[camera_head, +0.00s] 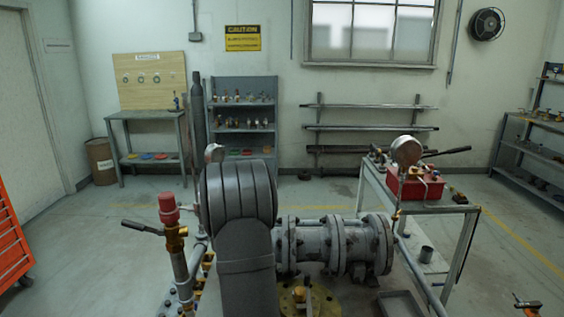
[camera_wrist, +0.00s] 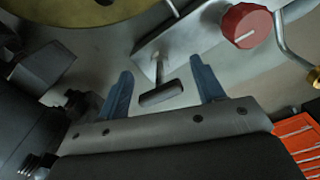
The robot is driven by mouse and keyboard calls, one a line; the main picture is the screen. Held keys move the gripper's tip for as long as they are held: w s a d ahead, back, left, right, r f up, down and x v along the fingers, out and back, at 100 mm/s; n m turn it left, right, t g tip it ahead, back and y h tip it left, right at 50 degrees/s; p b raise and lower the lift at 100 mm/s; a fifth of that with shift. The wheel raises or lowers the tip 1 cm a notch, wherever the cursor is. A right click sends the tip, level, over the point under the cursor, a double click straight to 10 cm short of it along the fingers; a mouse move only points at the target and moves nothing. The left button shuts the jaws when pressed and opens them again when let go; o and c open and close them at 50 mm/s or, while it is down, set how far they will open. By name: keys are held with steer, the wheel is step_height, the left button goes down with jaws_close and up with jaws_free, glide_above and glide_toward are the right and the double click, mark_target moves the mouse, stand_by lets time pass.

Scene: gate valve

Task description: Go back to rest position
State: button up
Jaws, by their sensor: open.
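My gripper (camera_wrist: 160,64) shows in the wrist view with its two blue-grey fingers apart and nothing clamped between them. A dark bar-shaped handle (camera_wrist: 160,94) on a thin stem appears in the gap between the fingers; I cannot tell how far beyond them it lies. A red round knob (camera_wrist: 246,25) is to the upper right of the fingers. In the head view my arm fills the middle, and my gripper is hidden. A grey flanged pipe assembly (camera_head: 345,243) runs right from behind the arm.
A pipe with a red cap (camera_head: 169,208) and a dark lever (camera_head: 142,228) stands left of my arm. An orange cabinet (camera_head: 12,240) is far left. Floor beyond is mostly clear.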

steer(key=m, duration=1.3)
stand_by(0.5)
steer(key=shift+o, duration=0.5)
stand_by(0.5)
